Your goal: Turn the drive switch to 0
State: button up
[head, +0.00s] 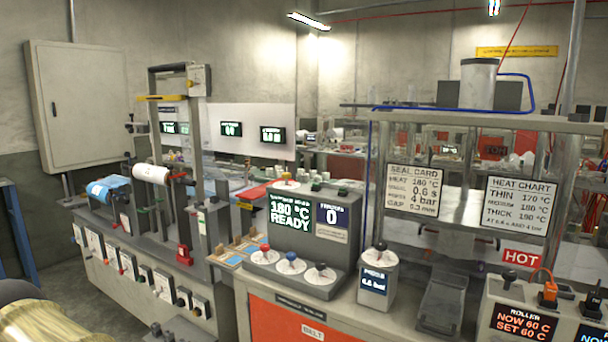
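I cannot tell which control is the drive switch; no label reading "drive" is legible. A grey console (330,266) in the middle shows "180 °C READY" on one display (290,213) and "0" on another (332,219). Its sloped front has a red-topped knob (265,249), a blue-topped knob (291,258) and a dark-topped knob (321,268). A row of small box switches (145,274) with dark or red handles runs along the left machine's front. My gripper is not in view; what seems to be part of my arm shows at the lower left.
A roll machine (152,173) stands at left, with a wall cabinet (82,105) behind. Right of the console are a dial box (377,277), a dark tray (442,303) and a roller heater box (525,318) below a red "HOT" sign (522,257). Posts and cards stand behind.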

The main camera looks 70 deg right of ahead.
aim_at(285, 176)
jog(key=k, duration=0.8)
jog(key=z, duration=1.15)
jog(key=i, duration=0.5)
jog(key=z, duration=0.05)
